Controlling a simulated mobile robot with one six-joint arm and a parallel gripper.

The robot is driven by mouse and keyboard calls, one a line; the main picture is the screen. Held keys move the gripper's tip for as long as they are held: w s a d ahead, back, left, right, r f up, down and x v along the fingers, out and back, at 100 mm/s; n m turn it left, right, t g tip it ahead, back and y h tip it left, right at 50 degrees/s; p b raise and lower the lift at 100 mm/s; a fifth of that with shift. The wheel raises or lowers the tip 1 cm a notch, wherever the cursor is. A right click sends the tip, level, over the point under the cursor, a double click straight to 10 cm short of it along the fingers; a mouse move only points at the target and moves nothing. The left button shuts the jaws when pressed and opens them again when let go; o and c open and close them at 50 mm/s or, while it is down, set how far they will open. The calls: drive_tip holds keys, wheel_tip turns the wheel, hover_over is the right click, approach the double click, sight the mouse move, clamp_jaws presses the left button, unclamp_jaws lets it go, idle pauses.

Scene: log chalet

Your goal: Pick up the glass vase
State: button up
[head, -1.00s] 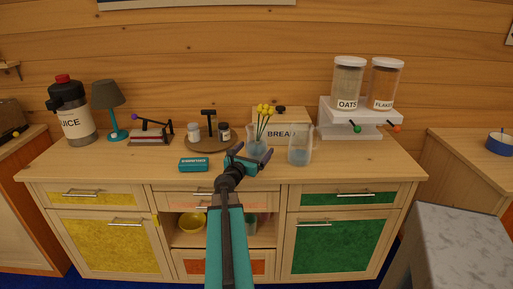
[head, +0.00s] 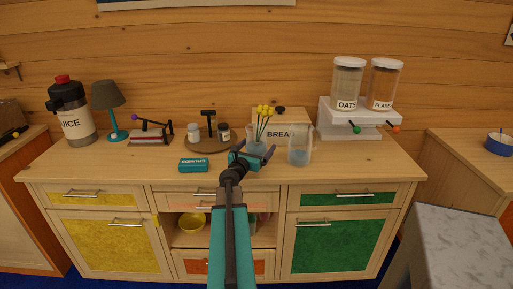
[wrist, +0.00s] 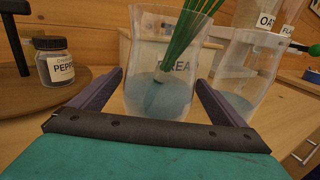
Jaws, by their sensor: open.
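The glass vase (head: 257,146) stands upright on the wooden counter, holding green stems with yellow flowers (head: 265,110) and some bluish water. In the wrist view the clear vase (wrist: 160,92) fills the middle, in front of the bread box. My gripper (head: 256,154) is open at the near side of the vase. In the wrist view its two purple fingers (wrist: 159,80) reach along the left and right of the vase's lower part, with no clear contact. My gripper partly hides the vase's base in the head view.
A clear jug (head: 300,146) with bluish water stands close to the right of the vase. The bread box (head: 284,133) is right behind. A round tray (head: 205,148) with a pepper jar (wrist: 56,60) is to the left. A teal box (head: 193,165) lies near the front edge.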

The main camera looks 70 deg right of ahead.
drive_tip(key=shift+d+p, duration=0.3)
drive_tip(key=shift+d, duration=1.4)
drive_tip(key=shift+r, duration=0.1)
drive_tip(key=c, duration=1.9)
drive_tip(key=shift+r, duration=0.15)
